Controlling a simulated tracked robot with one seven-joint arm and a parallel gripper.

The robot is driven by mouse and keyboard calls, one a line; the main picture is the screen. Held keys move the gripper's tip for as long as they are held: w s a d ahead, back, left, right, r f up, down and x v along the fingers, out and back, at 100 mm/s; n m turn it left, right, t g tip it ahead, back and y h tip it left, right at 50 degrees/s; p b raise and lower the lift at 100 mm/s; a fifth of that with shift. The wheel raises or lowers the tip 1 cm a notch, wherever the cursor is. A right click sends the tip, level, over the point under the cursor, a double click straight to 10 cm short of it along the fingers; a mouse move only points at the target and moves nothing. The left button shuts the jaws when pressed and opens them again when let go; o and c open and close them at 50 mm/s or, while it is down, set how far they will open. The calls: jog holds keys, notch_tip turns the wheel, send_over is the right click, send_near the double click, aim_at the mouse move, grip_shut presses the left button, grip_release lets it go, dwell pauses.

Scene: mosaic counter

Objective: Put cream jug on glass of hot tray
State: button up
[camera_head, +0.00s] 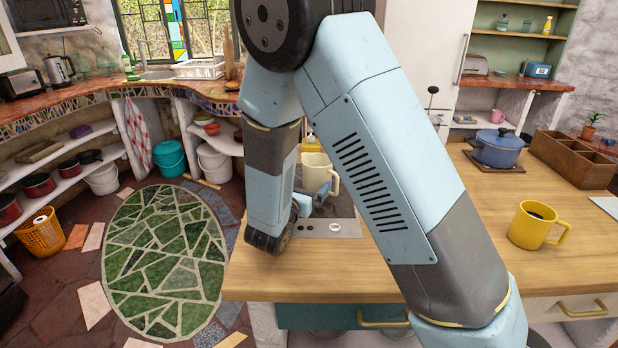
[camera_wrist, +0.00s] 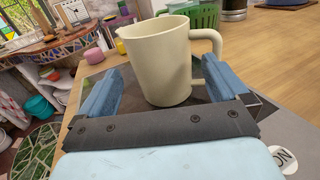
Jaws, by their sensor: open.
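The cream jug (camera_wrist: 160,62) stands upright on the dark glass of the hot tray (camera_wrist: 262,108), as far as the wrist view shows. Its handle points right. In the head view the jug (camera_head: 315,170) shows partly behind my arm. My gripper (camera_wrist: 160,72) is open, with one blue finger on each side of the jug's lower body. Gaps show between the fingers and the jug. The hot tray's metal control strip (camera_head: 335,228) with its dark knobs faces the counter's front. Much of the glass is hidden by my arm and gripper.
A yellow mug (camera_head: 530,226) with dark liquid stands on the right of the wooden counter (camera_head: 480,220). A blue pot (camera_head: 497,150) and a wooden compartment box (camera_head: 570,160) are farther back. A green basket (camera_wrist: 196,15) and a pink object (camera_wrist: 94,56) are beyond the jug.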

jog(key=v, duration=0.5)
jog(key=shift+s, duration=0.1)
jog(key=s+d+r+m+g+h, duration=0.1)
jog(key=s+d+r+m+g, duration=0.25)
jog(key=d+m, duration=0.35)
jog(key=s+d+r+m+g+h, duration=0.15)
jog(key=d+r+m+g, duration=0.3)
jog(key=d, duration=0.45)
jog(key=s+d+r+m+g+h, duration=0.1)
jog(key=s+d+r+m+g, duration=0.25)
jog(key=d+m+g, duration=0.35)
jog(key=s+r+m+t+y, duration=0.2)
jog(key=s+r+m+y, duration=0.2)
jog(key=s+m+y, duration=0.1)
jog(key=s+d+r+m+t+y, duration=0.1)
jog(key=s+r+m+y, duration=0.3)
jog(key=s, duration=0.5)
jog(key=m+t+y, duration=0.1)
jog(key=m+y, duration=0.1)
jog(key=m, duration=0.1)
jog(key=shift+s+d+r, duration=0.3)
jog(key=shift+d+r, duration=0.05)
jog(key=shift+r, duration=0.05)
jog(key=shift+m, duration=0.25)
jog(key=shift+c, duration=0.3)
